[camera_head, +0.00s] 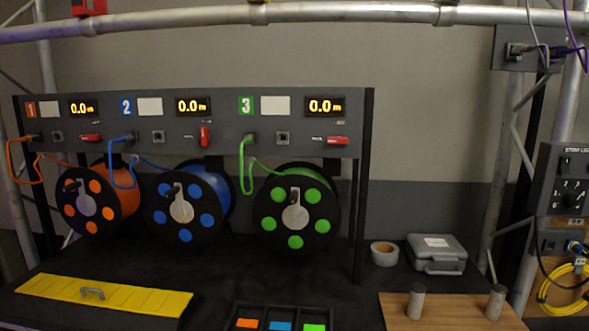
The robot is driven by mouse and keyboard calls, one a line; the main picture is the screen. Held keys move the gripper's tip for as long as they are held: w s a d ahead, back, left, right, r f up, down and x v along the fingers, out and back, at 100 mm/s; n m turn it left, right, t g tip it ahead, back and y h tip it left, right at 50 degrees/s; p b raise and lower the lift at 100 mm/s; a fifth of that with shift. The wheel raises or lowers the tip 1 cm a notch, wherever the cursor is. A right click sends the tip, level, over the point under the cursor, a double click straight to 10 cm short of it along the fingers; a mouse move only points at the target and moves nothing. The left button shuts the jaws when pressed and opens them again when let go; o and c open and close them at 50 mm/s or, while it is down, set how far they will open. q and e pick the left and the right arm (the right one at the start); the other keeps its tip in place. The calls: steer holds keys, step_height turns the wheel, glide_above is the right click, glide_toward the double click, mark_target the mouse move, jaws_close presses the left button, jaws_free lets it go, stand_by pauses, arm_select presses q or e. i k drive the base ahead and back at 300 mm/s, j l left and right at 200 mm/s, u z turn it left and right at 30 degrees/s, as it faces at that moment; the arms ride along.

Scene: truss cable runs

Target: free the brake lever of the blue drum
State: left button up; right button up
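The blue drum (215,185) is the middle one of three cable drums under a dark grey panel (225,105). Its black front flange has blue discs and a pale hub with a dark crank handle. A blue cable (118,178) runs from it to the panel. Above the drum, in the section marked 2, a small red lever (205,137) points upright. The red levers of section 1 (90,138) and section 3 (338,141) lie horizontal. The section 2 display reads 0.0 m. Neither of my grippers is in view.
The orange drum (125,190) and green drum (325,184) flank the blue one. In front lie a yellow ribbed cover (150,298) and a tray (258,307) with coloured pieces. A tape roll (384,254), grey case (437,262) and wooden board (450,315) are at right.

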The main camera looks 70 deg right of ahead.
mark_target(205, 138)
steer(key=z, duration=1.9)
